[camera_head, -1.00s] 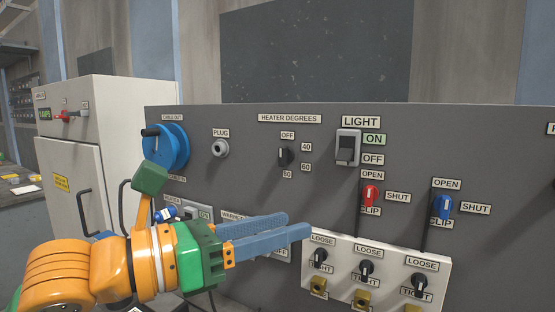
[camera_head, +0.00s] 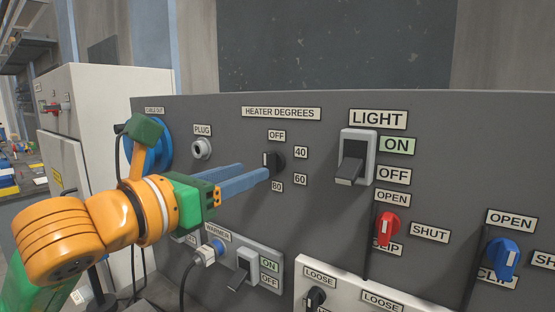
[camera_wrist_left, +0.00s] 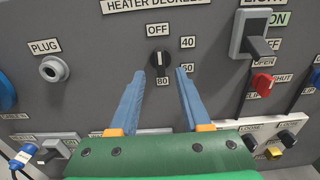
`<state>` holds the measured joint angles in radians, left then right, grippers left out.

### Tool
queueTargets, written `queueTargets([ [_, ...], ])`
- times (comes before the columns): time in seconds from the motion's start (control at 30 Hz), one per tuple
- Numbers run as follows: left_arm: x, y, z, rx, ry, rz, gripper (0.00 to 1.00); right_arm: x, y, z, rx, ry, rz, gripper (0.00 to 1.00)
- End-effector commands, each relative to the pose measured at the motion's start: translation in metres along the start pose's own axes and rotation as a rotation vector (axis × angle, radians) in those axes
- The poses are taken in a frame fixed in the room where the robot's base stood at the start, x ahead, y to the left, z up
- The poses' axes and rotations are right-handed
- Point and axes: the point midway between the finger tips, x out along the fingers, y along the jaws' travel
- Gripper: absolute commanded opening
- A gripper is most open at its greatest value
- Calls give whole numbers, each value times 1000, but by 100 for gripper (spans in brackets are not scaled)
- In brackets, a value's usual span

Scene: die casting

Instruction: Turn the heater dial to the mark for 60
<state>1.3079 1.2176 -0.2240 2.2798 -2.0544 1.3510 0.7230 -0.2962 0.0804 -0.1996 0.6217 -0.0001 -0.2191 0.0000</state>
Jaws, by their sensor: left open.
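The heater dial (camera_head: 278,160) is a small black knob on the grey panel, under the "HEATER DEGREES" label (camera_head: 281,113). Around it are the marks OFF above, 40 at upper right, 60 (camera_head: 300,179) at lower right and 80 below. In the left wrist view the dial (camera_wrist_left: 159,60) stands upright, its grip in line with OFF. My left gripper (camera_wrist_left: 160,74) is open, its two blue fingers on either side of the dial's lower part; I cannot tell whether they touch it. In the head view the left gripper (camera_head: 268,173) partly covers the dial's lower left. My right gripper is not in view.
A plug socket (camera_head: 202,149) and a blue cable reel (camera_head: 152,155) are to the left. A light switch (camera_head: 354,160) is to the right, with red (camera_head: 386,230) and blue (camera_head: 503,258) clip handles below it.

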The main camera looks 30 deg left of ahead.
Motion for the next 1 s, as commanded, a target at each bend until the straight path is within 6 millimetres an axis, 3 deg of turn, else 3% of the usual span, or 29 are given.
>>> queueTargets([
  [0.1, 25, -1, 5, -2, 6, -4, 48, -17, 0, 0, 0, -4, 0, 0],
  [0.3, 55, -1, 3, -1, 3, -3, 48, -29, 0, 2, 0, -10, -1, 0],
  [0.57, 59, 0, 0, 0, 0, -1, 48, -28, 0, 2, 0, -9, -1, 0],
  [0.73, 58, 0, 0, 0, 0, -1, 4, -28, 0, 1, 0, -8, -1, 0],
  [0.77, 58, 0, 0, 0, 0, -1, 0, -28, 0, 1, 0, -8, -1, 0],
  [1.0, 58, 0, 0, 3, -1, -1, 0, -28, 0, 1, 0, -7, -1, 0],
])
